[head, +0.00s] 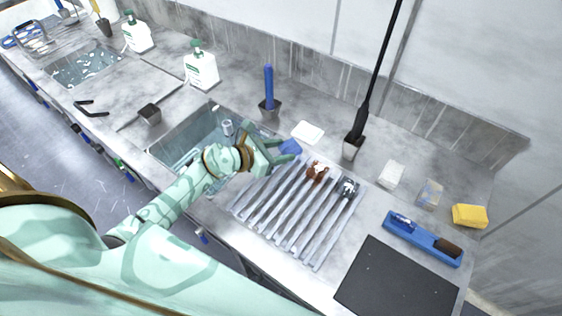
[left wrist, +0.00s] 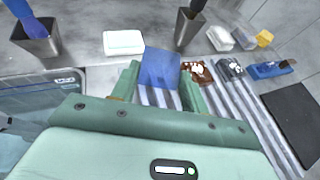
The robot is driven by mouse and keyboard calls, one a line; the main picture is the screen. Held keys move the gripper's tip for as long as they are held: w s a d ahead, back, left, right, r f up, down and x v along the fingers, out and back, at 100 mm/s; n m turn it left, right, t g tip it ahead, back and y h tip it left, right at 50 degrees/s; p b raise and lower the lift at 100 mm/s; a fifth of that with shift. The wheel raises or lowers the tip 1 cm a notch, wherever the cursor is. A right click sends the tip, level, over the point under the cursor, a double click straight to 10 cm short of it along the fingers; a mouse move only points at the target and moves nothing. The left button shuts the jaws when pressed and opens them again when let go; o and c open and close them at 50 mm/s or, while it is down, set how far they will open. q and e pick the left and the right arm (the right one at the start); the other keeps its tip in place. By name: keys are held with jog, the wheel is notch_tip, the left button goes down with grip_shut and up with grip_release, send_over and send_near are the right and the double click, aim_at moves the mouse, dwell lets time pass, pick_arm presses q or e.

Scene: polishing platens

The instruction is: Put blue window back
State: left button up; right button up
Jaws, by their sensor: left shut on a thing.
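The blue window (head: 290,147) is a small flat blue plate. My left gripper (head: 273,153) is shut on it above the back left end of the slatted metal rack (head: 284,230). In the left wrist view the blue window (left wrist: 161,66) stands up between the two green fingers (left wrist: 158,88), with the rack's slats below and behind. Whether its lower edge touches the rack is hidden by the gripper. A brown piece (head: 317,170) and a dark grey piece (head: 348,187) with white marks sit at the rack's back end, to the right. My right gripper is not in view.
A sink basin (head: 178,146) lies left of the rack. Behind stand a holder with a blue handle (head: 269,90), a white pad (head: 308,132) and a holder with a black rod (head: 353,146). To the right are a blue tray (head: 421,240), a yellow sponge (head: 469,216) and a black mat (head: 392,282).

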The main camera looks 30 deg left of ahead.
pick_arm(q)
jog(key=shift+w+a+f, duration=0.1)
jog(key=shift+w+f, duration=0.15)
jog(key=shift+f, duration=0.05)
jog(key=shift+w+a+f+b, duration=0.1)
jog(key=shift+w+f+b, duration=0.1)
jog(key=shift+f+b, duration=0.55)
jog(key=shift+w+a+f+b, duration=0.15)
jog(key=shift+f+b, duration=0.1)
jog(key=shift+f, duration=0.9)
jog(key=shift+d, duration=0.1)
jog(key=shift+f, duration=0.2)
jog(key=o, duration=1)
jog(key=shift+o, duration=0.2)
jog(key=shift+r, duration=0.15)
